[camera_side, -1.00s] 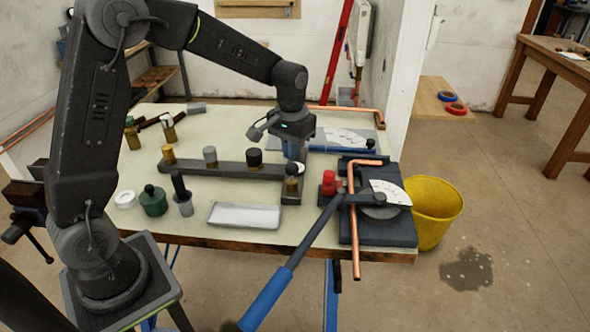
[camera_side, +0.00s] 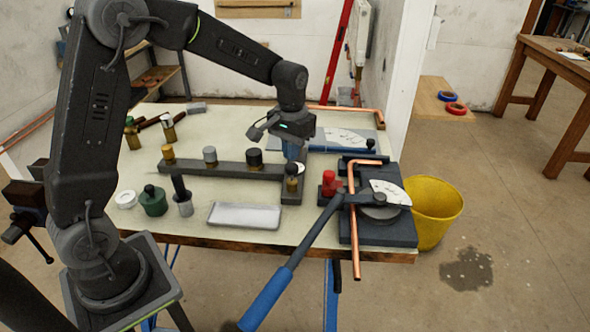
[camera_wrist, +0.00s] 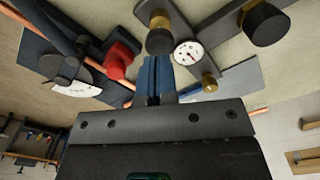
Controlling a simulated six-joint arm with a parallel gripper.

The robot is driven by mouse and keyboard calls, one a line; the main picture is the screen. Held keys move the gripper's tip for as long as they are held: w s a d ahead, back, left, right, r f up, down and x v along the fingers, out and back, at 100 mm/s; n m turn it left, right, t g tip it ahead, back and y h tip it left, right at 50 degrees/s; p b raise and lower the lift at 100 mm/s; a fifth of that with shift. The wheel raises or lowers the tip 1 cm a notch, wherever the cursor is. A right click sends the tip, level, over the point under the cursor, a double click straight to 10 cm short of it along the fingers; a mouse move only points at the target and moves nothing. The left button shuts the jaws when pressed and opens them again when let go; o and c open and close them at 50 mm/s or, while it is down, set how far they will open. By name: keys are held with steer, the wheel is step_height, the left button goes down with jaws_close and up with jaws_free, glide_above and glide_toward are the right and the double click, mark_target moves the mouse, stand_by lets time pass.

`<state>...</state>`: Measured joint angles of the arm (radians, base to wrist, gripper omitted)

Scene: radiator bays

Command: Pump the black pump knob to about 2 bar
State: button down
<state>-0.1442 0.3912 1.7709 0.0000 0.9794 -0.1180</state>
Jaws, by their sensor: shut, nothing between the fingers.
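My gripper (camera_side: 291,155) points down, its blue fingers shut and empty, just behind the dark-topped brass fitting (camera_side: 292,181) at the right end of the long bar. In the wrist view my gripper (camera_wrist: 156,64) ends just short of that dark knob (camera_wrist: 160,38); I cannot tell whether they touch. A round white gauge (camera_wrist: 187,53) sits beside it, its needle too small to read; its pale face shows partly in the side view (camera_side: 299,168). A larger black knob (camera_side: 254,156) stands further left on the bar and shows in the wrist view (camera_wrist: 265,24). I cannot tell which black knob is the pump.
A pipe bender (camera_side: 350,215) with a copper pipe (camera_side: 353,240) and red part (camera_side: 329,183) stands to the right. A white tray (camera_side: 245,215), green container (camera_side: 153,203) and black-handled tool (camera_side: 181,190) are in front. A yellow bucket (camera_side: 435,205) is beyond the bench's right edge.

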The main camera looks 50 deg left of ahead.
steer(key=shift+f, duration=0.1)
stand_by(0.5)
steer(key=shift+f, duration=0.85)
steer(key=shift+f, duration=0.4)
steer(key=shift+r, duration=1.15)
steer(key=s+d+r, duration=0.4)
steer(key=d+r, duration=0.1)
steer(key=d, duration=0.3)
steer(key=shift+s+d, duration=0.15)
steer(key=shift+d, duration=0.15)
